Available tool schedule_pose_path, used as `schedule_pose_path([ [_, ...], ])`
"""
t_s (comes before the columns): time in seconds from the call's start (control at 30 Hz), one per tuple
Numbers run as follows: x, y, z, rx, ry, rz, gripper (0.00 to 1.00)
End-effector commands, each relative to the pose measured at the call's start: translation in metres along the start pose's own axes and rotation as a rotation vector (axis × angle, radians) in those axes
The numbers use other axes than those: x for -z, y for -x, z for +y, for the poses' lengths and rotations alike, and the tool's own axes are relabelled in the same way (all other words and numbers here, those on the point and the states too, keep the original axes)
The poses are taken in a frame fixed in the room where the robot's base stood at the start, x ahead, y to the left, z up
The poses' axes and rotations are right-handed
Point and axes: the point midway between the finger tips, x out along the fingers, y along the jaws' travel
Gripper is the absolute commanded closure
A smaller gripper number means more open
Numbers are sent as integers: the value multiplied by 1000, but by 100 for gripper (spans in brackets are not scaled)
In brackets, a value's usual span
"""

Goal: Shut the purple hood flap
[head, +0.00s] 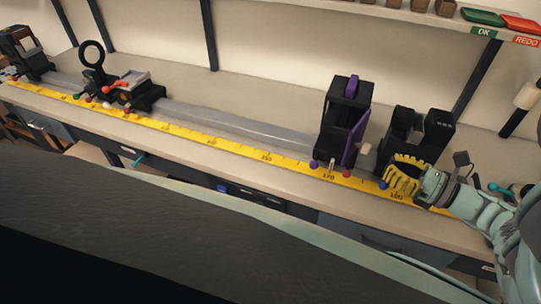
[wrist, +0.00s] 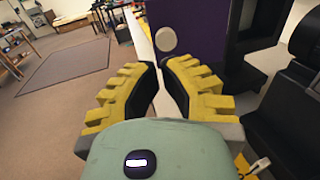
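The hood (head: 343,108) is a tall black box with purple trim, standing on the rail right of centre in the head view. Its purple flap (head: 357,137) stands swung out from the right side, apparently open. A pale round knob (head: 365,149) sits on the flap. In the wrist view the purple flap (wrist: 208,35) fills the top centre, with the knob (wrist: 166,39) just beyond my fingertips. My gripper (head: 390,169) is right of the flap, in front of another black unit. Its yellow fingers (wrist: 161,68) are apart with nothing between them.
A black two-post unit (head: 417,135) stands close to the right of the hood. A yellow scale (head: 225,146) runs along the bench front edge. Black fixtures, one with a ring (head: 92,54), stand at the left. The grey rail (head: 235,122) between is clear.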

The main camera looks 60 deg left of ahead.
Motion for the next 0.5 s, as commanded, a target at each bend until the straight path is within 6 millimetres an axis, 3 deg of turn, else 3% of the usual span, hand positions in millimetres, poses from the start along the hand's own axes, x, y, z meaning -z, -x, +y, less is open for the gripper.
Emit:
schedule_pose_path([
  [0.2,-1,-35,2,-8,0,0,100],
  [0.5,0,-47,1,-6,0,2,100],
])
